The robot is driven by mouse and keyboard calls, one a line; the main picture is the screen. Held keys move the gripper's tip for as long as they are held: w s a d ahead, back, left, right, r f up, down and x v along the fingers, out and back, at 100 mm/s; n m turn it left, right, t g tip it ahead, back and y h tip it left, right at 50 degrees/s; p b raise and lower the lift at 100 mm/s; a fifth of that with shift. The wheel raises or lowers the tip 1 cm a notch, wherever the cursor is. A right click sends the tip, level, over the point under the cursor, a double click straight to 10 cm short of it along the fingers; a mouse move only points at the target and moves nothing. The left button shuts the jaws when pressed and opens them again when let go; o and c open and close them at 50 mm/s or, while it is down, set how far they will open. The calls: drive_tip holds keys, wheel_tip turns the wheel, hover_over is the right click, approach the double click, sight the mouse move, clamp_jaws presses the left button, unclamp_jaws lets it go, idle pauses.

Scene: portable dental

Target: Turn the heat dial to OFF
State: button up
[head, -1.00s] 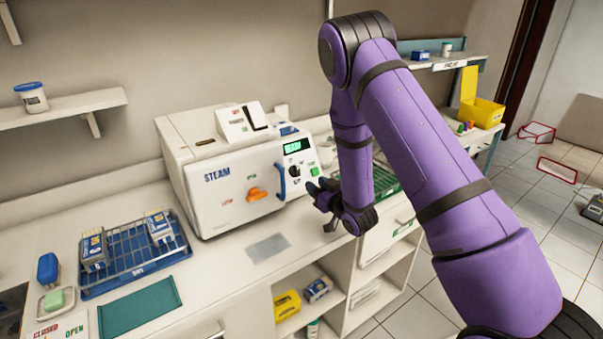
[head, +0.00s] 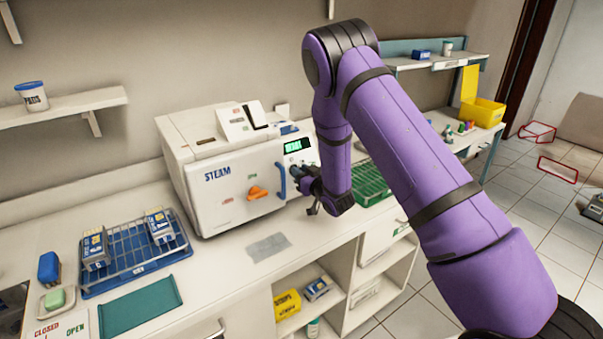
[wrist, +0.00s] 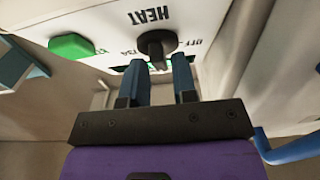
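The white STEAM machine (head: 225,205) stands on the counter, with a green display (head: 298,146) on its front panel. The black heat dial (wrist: 157,43) shows in the wrist view under upside-down HEAT lettering, with OFF to its right and 134 to its left. I cannot tell surely which mark it points to. My gripper (wrist: 159,64) is open, a finger on each side of the dial's grip, with small gaps showing. In the head view my gripper (head: 301,182) is against the panel and hides the dial.
A blue door handle (head: 281,180) and an orange knob (head: 258,193) are left of my gripper. A green button (wrist: 71,46) is beside the dial. A green rack (head: 371,184) stands on the counter right of the machine. A blue wire rack (head: 130,262) stands left.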

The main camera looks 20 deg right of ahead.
clamp_jaws()
drive_tip(key=shift+n, duration=0.4)
drive_tip(key=n+g+y, duration=0.1)
drive_tip(key=n+g, duration=0.1)
drive_tip(key=n, duration=0.2)
drive_tip(key=n+g+y, duration=0.2)
drive_tip(key=n, duration=0.3)
drive_tip(key=n+g+y, duration=0.2)
drive_tip(key=n, duration=0.3)
drive_tip(key=shift+w+d+r, duration=0.2)
drive_tip(key=shift+d, duration=0.15)
drive_tip(key=shift+n, duration=0.4)
drive_tip(key=shift+o, duration=1.7)
unclamp_jaws()
